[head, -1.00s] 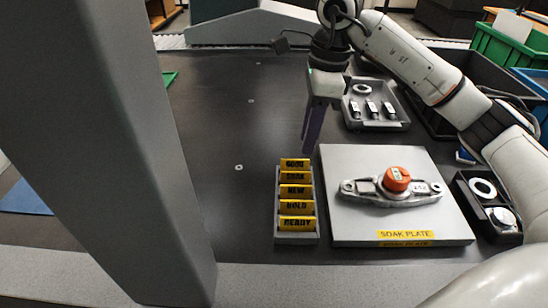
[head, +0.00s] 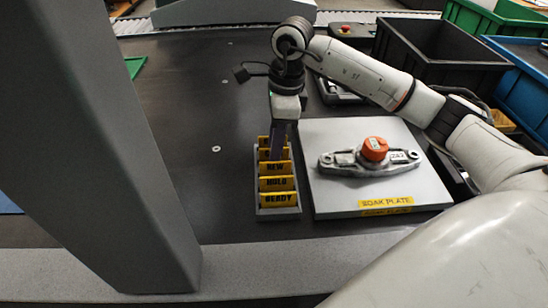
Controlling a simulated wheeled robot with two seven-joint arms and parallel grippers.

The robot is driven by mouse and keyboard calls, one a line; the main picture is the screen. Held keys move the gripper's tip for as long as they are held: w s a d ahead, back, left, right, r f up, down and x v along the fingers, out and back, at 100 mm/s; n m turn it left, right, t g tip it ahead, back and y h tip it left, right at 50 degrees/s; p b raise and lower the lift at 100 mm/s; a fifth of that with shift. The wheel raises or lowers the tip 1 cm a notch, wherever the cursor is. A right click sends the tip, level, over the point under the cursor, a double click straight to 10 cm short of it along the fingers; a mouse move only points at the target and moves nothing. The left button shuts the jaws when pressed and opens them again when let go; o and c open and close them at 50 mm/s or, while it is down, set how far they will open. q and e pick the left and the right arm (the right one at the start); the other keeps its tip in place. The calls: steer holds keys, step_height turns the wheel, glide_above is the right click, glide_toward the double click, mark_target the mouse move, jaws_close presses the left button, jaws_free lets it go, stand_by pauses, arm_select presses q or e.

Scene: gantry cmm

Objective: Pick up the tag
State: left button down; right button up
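Several yellow tags stand in a row in a grey rack (head: 278,213). The front ones read READY (head: 279,199), HOLD (head: 276,184) and NEW (head: 275,168). The two at the back are partly hidden by my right gripper (head: 278,149). That gripper points down over the rear of the rack, its dark purple fingers close to the back tags. I see the fingers almost edge-on, so their gap and any contact with a tag cannot be made out. My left gripper is out of view.
Right of the rack lies a grey soak plate (head: 425,193) bearing a metal part (head: 340,165) with an orange cap (head: 374,149). Dark, blue (head: 522,80) and green (head: 490,20) bins stand at the back right. The dark table left of the rack is mostly clear; a grey column (head: 100,140) blocks the far left.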

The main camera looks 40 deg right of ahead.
jaws_close()
step_height(320, 180, up, 15)
steer(key=p, duration=0.5)
steer(key=shift+f, duration=0.2)
stand_by(0.4)
